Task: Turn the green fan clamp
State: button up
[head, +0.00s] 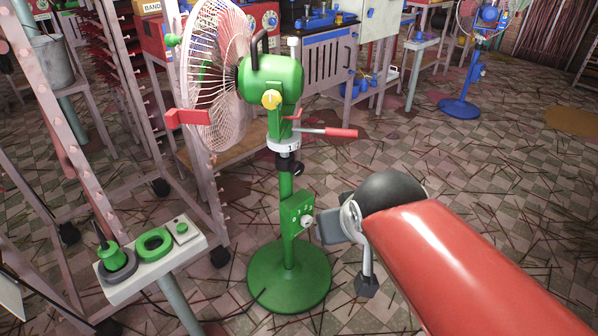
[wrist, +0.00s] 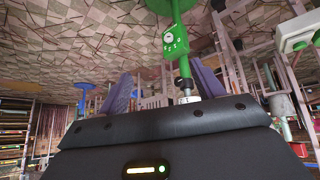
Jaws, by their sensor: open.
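The green fan (head: 272,78) stands on a round green base in the head view, its white cage to the left. A black clamp collar with a side knob (head: 297,167) sits on its pole, under a white ring. A lever with a red grip (head: 340,132) sticks out to the right above the ring. I cannot tell which of these is the clamp meant. My gripper (head: 346,257) is open and empty, right of the pole and below the collar. In the wrist view, upside down, the pole and white ring (wrist: 187,99) show beyond the fingers.
A green control box (head: 297,214) with a dial is on the pole near my fingers. A small stand (head: 150,268) with green items is at the left, near pink racks. A blue fan (head: 462,105) stands far right. Floor between is open, with scattered sticks.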

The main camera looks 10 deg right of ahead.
aim_at(300, 170)
jog(key=w+d+t+b, duration=0.1)
jog(key=w+d+t, duration=0.1)
jog(key=w, duration=0.3)
jog(key=w+d+f+n+t+b, duration=0.1)
jog(key=w+d, duration=0.1)
jog(key=w, duration=0.4)
jog(key=w+d+f+t+h+b, duration=0.1)
jog(key=w+d+t+b, duration=0.1)
jog(key=w, duration=0.3)
jog(key=shift+w+d+f+n+t, duration=0.15)
jog(key=shift+w+f+n+t, duration=0.1)
jog(key=shift+n+t, duration=0.05)
jog(key=shift+c, duration=0.8)
jog(key=w+a+f+n+t+y+b, duration=0.1)
jog(key=w+a+f+n+y+b, duration=0.1)
jog(key=w+y, duration=0.1)
jog(key=w+a+f+n+t+y+b, duration=0.1)
jog(key=w+a+f+n+y, duration=0.1)
jog(key=w, duration=0.4)
jog(key=w+a+f+n+t+y+b, duration=0.1)
jog(key=w+a+f+n+y+b, duration=0.1)
jog(key=y, duration=0.4)
jog(key=shift+w+a+f+b, duration=0.15)
jog(key=shift+w+a+f, duration=0.2)
jog(key=shift+w+f, duration=0.25)
jog(key=shift+w+a+f+b, duration=0.15)
jog(key=shift+w+a+f, duration=0.2)
jog(key=shift+w, duration=0.3)
jog(key=shift+c, duration=0.5)
jog(key=c, duration=0.9)
